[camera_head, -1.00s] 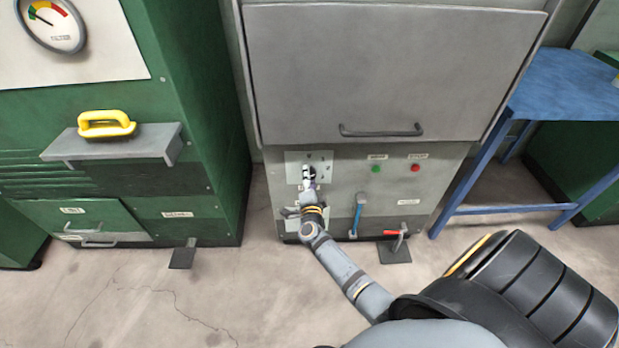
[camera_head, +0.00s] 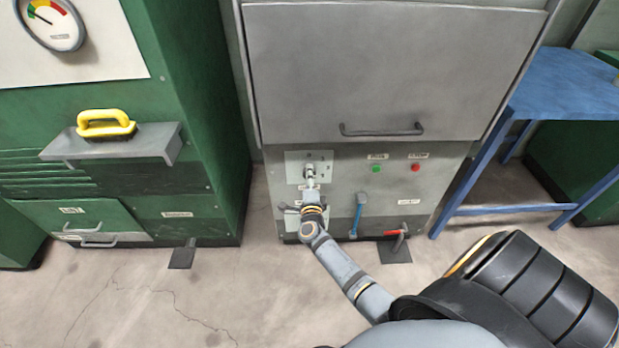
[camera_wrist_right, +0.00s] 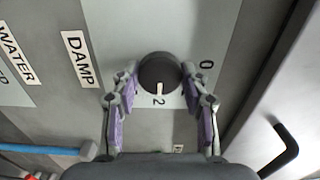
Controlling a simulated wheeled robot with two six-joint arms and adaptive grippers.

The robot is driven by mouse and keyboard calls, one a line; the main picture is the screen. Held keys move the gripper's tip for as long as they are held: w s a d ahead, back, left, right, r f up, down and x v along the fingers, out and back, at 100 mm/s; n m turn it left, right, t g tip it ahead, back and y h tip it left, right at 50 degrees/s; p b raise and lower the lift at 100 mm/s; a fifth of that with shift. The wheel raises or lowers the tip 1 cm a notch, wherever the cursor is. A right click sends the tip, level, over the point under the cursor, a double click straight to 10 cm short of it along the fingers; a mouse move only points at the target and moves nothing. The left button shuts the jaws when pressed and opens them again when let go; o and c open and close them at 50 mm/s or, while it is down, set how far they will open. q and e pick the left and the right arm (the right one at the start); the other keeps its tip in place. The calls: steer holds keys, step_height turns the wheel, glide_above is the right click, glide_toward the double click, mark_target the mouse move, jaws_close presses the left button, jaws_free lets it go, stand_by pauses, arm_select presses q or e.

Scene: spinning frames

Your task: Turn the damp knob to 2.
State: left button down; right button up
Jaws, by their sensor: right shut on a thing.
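The damp knob (camera_wrist_right: 158,75) is a round dark knob on a light plate, next to the DAMP label (camera_wrist_right: 78,59) in the right wrist view. Its white pointer mark faces the printed 2 (camera_wrist_right: 159,102); the 0 (camera_wrist_right: 206,64) is off to the right. My right gripper (camera_wrist_right: 159,70) has one finger on each side of the knob and is shut on it. In the head view my right gripper (camera_head: 311,184) reaches the plate (camera_head: 296,170) on the grey machine and partly covers the knob. My left gripper is not in view.
Green (camera_head: 376,169) and red (camera_head: 415,167) buttons, a blue-handled lever (camera_head: 360,205) and a red-handled lever (camera_head: 392,233) sit right of the plate. A grey door with a dark handle (camera_head: 381,131) is above. A blue table (camera_head: 560,88) stands to the right.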

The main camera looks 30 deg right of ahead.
steer(key=shift+f, duration=0.1)
steer(key=o, duration=1.2)
steer(key=shift+c, duration=0.2)
steer(key=shift+s, duration=0.1)
steer(key=v, duration=1.2)
